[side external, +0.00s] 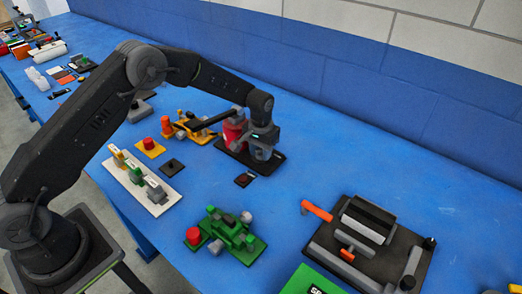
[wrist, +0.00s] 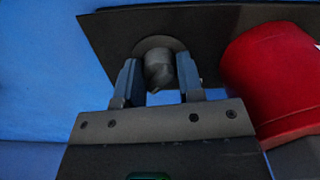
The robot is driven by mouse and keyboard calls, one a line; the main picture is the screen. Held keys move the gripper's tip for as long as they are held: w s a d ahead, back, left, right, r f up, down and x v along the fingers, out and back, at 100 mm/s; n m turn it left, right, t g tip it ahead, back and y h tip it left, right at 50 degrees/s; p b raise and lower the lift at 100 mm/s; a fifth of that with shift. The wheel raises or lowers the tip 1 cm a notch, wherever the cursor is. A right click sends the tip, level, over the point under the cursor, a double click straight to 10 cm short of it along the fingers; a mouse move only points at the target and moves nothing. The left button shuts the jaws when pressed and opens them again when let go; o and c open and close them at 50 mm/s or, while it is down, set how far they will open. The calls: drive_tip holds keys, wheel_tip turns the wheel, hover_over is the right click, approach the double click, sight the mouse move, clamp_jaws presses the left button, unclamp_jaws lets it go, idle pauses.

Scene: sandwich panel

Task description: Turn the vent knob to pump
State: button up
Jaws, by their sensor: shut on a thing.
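In the wrist view, a dark grey knob (wrist: 158,68) with a round base stands on a black plate (wrist: 108,28). A small pointed tip on the knob faces the palm side of the picture. My gripper (wrist: 160,78) has one finger on each side of the knob and is shut on it. A red cylinder (wrist: 275,80) stands on the right of the knob. In the side view, my gripper (side external: 264,152) is low over the plate (side external: 229,151), beside the red cylinder (side external: 233,128), and hides the knob. No pump mark is readable.
A yellow fixture (side external: 184,128) with a black lever lies left of the plate. A small dark block (side external: 243,180) lies in front. A green fixture (side external: 246,245) and a dark press-like device (side external: 340,240) stand nearer the camera. The blue table is bare right of the plate.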

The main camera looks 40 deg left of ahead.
sight(261, 149)
drive_tip(key=shift+m, duration=0.6)
drive_tip(key=o, duration=0.9)
wheel_tip(261, 149, up, 14)
drive_tip(key=shift+f, duration=0.1)
idle(0.4)
